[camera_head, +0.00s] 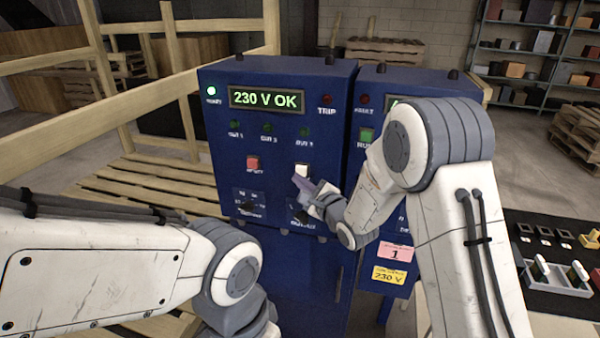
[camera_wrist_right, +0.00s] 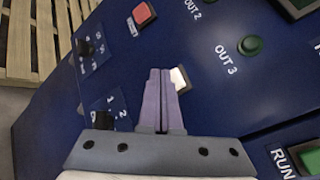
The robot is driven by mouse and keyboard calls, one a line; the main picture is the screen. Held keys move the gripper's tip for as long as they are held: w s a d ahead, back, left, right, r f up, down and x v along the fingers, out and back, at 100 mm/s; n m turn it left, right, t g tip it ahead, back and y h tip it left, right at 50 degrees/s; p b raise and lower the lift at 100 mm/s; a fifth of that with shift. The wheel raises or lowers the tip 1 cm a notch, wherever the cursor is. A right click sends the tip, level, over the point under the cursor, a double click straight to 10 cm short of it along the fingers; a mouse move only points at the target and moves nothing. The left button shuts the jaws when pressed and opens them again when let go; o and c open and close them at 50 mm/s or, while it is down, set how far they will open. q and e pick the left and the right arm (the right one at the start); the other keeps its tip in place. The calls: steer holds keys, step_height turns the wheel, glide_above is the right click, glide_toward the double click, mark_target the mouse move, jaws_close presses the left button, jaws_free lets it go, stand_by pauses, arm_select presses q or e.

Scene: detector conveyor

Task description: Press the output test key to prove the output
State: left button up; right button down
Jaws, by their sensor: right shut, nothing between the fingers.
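A blue cabinet (camera_head: 278,130) has a lit display (camera_head: 266,99) reading 230 V OK. A white key (camera_head: 302,170) sits on its front, right of the red reset button (camera_head: 253,163). My right gripper (camera_head: 299,183) is shut and empty, with its purple fingertips just at the lower edge of the white key. In the right wrist view the shut fingers (camera_wrist_right: 160,74) partly cover the white key (camera_wrist_right: 180,79). I cannot tell whether they touch it. Any label of the key is hidden. My left arm comes in from the left, but its gripper is out of view.
The green OUT lamps (camera_head: 267,128) look dark; the upper-left lamp (camera_head: 211,91) glows. Rotary knobs (camera_head: 248,207) sit below the buttons. A second blue cabinet (camera_head: 368,84) stands close on the right, partly behind my right arm. Wooden rails (camera_head: 190,130) stand left; a black mat (camera_head: 540,250) lies right.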

steer(key=shift+w, duration=0.1)
steer(key=shift+w+d, duration=0.15)
steer(key=shift+w, duration=0.15)
steer(key=shift+w+d, duration=0.15)
steer(key=shift+w, duration=0.35)
stand_by(0.7)
steer(key=shift+s, duration=0.15)
steer(key=shift+s+a, duration=0.3)
steer(key=shift+s, duration=0.45)
steer(key=shift+s, duration=0.1)
steer(key=s, duration=0.1)
steer(key=s+a, duration=0.1)
steer(key=s, duration=0.1)
steer(key=s+b, duration=0.1)
steer(key=shift+s+a, duration=0.25)
steer(key=shift+s, duration=0.05)
stand_by(0.4)
